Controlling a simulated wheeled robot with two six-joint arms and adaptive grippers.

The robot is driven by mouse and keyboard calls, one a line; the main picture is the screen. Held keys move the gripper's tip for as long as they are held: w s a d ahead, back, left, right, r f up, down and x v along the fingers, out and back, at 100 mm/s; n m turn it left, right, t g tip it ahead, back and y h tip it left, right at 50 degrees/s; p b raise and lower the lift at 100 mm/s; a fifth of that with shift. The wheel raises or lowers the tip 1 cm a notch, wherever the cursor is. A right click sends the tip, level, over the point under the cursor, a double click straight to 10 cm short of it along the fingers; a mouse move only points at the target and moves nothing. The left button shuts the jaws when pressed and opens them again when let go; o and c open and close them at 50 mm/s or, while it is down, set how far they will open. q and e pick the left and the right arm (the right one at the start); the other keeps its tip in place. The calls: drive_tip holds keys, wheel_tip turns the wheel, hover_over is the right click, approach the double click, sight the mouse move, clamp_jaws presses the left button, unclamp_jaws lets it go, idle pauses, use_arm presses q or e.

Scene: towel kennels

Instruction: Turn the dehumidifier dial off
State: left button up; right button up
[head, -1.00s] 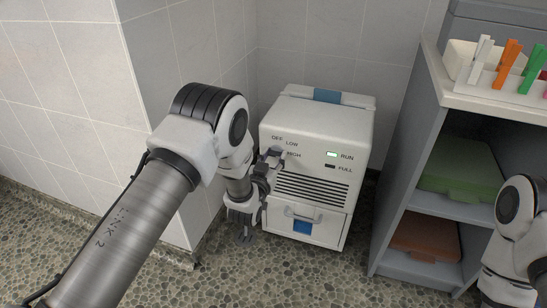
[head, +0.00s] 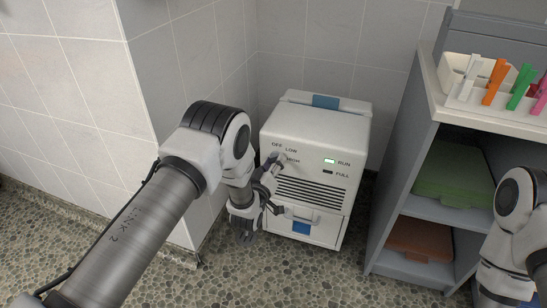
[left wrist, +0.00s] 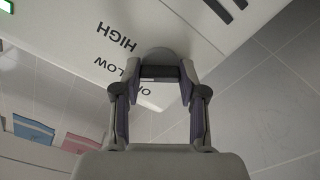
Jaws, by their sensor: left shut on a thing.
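The white dehumidifier (head: 322,125) stands on the floor in the wall corner. Its front has a dial marked OFF, LOW and HIGH, a lit green RUN lamp (head: 330,161) and a dark FULL lamp (head: 328,172). My left gripper (head: 277,161) is at the dial, covering most of it in the head view. In the left wrist view the round grey dial (left wrist: 158,54) sits between my left fingertips (left wrist: 160,74), which are shut on its grip bar. The OFF marking is partly hidden there. Which marking the dial points to I cannot tell. My right gripper is out of view.
A tiled wall (head: 160,90) is close on the left.

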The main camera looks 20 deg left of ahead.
use_arm(q)
drive_tip(key=n+p, duration=0.3)
drive_tip(key=n, duration=0.3)
drive_tip(key=shift+r+p, duration=0.1)
drive_tip(key=shift+p, duration=0.3)
drive_tip(key=n+p, duration=0.2)
drive_tip(key=n, duration=0.3)
drive_tip(key=o, duration=1.1)
drive_tip(key=shift+o, duration=0.2)
drive_tip(key=s, duration=1.2)
drive_tip(key=shift+a, duration=0.2)
